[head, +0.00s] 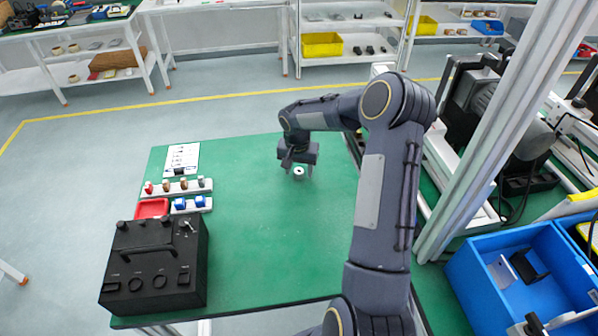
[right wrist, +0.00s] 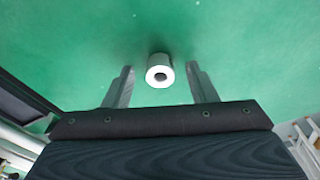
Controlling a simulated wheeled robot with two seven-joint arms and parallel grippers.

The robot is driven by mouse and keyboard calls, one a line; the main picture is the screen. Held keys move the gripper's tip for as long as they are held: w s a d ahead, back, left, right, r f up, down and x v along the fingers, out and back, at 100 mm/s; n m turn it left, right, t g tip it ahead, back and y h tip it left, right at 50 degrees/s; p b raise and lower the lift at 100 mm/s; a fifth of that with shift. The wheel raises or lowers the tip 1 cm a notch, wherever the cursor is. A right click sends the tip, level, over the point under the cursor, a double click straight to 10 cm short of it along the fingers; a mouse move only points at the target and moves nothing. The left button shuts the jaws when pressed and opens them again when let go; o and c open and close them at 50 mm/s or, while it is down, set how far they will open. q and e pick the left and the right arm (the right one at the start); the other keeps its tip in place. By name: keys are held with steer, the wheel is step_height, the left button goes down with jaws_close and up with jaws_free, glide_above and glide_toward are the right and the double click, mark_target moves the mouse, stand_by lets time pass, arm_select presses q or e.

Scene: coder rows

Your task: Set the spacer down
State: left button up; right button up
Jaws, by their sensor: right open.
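The spacer (head: 299,171) is a small white ring with a dark hole. It stands on the green tabletop (head: 265,250), toward its far right part. My right gripper (head: 301,170) is over it with the fingers open. In the right wrist view the spacer (right wrist: 159,70) shows between the two spread fingers (right wrist: 160,85), with a gap on each side. Neither finger appears to touch it. My left gripper is not in view.
A black control box (head: 155,265) stands at the table's near left. Beyond it are a red tray (head: 152,208) and white racks (head: 192,204) with small coloured parts. A printed sheet (head: 182,158) lies at the far left. The table's middle is clear. A pale post (head: 500,130) rises at right.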

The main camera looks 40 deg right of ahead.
steer(key=shift+f, duration=0.15)
jaws_close()
stand_by(0.4)
